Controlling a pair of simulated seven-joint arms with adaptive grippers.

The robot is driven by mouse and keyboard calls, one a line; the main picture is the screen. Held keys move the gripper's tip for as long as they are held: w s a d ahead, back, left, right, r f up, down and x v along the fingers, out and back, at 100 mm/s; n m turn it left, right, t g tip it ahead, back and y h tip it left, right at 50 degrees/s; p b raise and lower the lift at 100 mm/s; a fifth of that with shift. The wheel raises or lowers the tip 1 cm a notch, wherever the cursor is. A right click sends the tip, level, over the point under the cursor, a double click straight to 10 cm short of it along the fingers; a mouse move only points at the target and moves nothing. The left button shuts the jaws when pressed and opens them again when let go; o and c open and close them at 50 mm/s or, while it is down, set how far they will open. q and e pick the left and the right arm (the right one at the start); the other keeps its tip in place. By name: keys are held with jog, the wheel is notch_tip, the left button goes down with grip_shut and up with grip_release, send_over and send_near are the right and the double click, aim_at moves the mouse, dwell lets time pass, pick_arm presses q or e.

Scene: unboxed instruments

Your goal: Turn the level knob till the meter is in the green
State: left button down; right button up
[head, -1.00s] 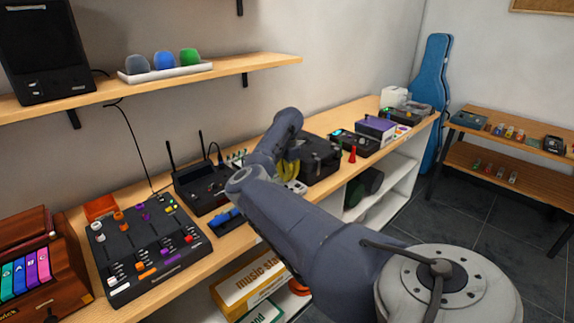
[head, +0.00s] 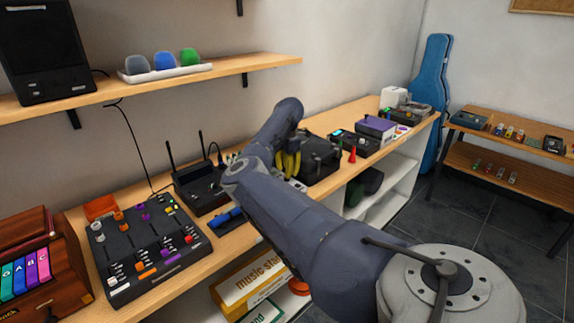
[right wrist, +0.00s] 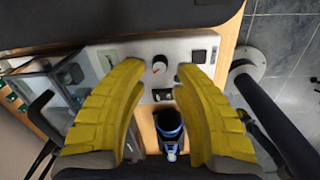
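A pale panel box shows in the right wrist view (right wrist: 132,50), and a corner of it shows in the head view (head: 296,184). On it is a round knob (right wrist: 159,64) with a dark face, a pale edge and a red mark. A small window (right wrist: 107,60) to its left may be the meter; its reading is too small to tell. My right gripper (right wrist: 162,70) has its yellow fingers spread on either side of the knob, apart from it. In the head view the right gripper (head: 290,166) points down over the bench. My left gripper is not in view.
A blue-and-black cylinder (right wrist: 169,128) lies in front of the panel. A black mixer (head: 145,245) and a wireless receiver with antennas (head: 203,190) stand to the left. A black case (head: 318,158) is close beside the right gripper. A shelf (head: 230,68) hangs above.

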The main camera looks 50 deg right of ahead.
notch_tip(320, 180, up, 9)
jog(key=shift+s+f, duration=0.15)
dwell(0.6)
